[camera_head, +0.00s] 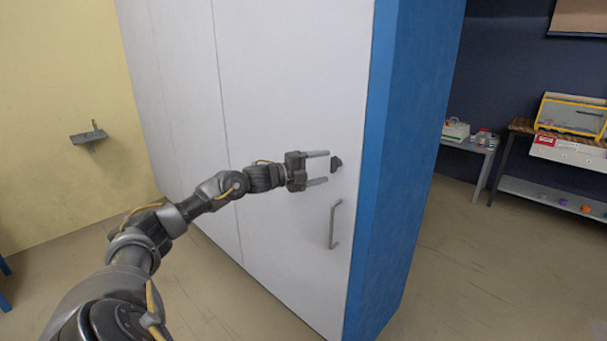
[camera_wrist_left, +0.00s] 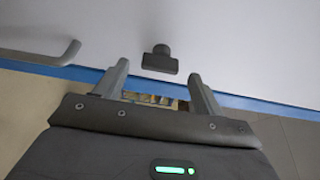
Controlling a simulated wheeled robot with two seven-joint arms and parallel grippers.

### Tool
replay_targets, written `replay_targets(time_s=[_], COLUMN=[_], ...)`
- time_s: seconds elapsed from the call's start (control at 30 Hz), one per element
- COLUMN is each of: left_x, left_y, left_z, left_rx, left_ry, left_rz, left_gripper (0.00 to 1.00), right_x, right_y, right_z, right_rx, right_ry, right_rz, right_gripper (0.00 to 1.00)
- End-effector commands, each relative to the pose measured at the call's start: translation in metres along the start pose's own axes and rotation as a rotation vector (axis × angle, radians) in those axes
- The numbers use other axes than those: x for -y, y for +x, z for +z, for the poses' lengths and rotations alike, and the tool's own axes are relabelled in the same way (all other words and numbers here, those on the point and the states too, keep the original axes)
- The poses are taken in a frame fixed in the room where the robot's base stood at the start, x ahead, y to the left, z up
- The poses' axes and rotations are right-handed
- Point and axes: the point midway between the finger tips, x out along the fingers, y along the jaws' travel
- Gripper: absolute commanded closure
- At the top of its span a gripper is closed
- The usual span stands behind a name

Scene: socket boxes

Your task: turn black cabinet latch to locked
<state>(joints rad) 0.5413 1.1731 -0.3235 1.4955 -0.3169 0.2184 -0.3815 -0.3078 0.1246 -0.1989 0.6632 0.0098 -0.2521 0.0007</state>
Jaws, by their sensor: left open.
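The black latch (camera_head: 336,163) is a small dark knob on the white cabinet door (camera_head: 290,80), near its right edge and above the door handle. My left gripper (camera_head: 318,168) is open and empty, with its two fingers pointing at the latch from the left. In the left wrist view the latch (camera_wrist_left: 160,60) shows whole, just beyond and between the open fingertips (camera_wrist_left: 160,70). A gap shows between the fingertips and the latch. The wide bar of the latch lies across the gap between the fingers in that view. My right gripper is not in view.
A grey bar handle (camera_head: 335,224) stands out from the door below the latch; it also shows in the left wrist view (camera_wrist_left: 45,54). The cabinet's blue side (camera_head: 400,170) is to the right. Benches (camera_head: 480,150) stand farther right. The floor between is clear.

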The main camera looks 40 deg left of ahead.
Motion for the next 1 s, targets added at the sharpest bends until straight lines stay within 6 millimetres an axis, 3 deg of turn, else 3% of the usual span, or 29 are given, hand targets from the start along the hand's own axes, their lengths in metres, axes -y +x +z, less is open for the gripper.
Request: replay_targets(time_s=[0.2, 0.4, 0.63, 1.0], left_x=[-0.007, -0.005, -0.004, -0.001], left_y=[-0.038, -0.061, -0.073, -0.077], left_z=[0.001, 0.002, 0.002, 0.0], left_rx=[0.002, 0.005, 0.005, -0.001], left_ry=[0.001, 0.0, -0.001, 0.0], left_rz=[0.008, 0.007, 0.004, 0.001], left_gripper=[0.31, 0.31, 0.31, 0.31], right_x=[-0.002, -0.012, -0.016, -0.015], right_y=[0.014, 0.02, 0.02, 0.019], right_z=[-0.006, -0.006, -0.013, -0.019], right_rx=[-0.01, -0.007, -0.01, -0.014], right_ry=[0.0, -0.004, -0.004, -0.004], right_rz=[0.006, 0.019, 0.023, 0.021], right_gripper=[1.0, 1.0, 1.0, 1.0])
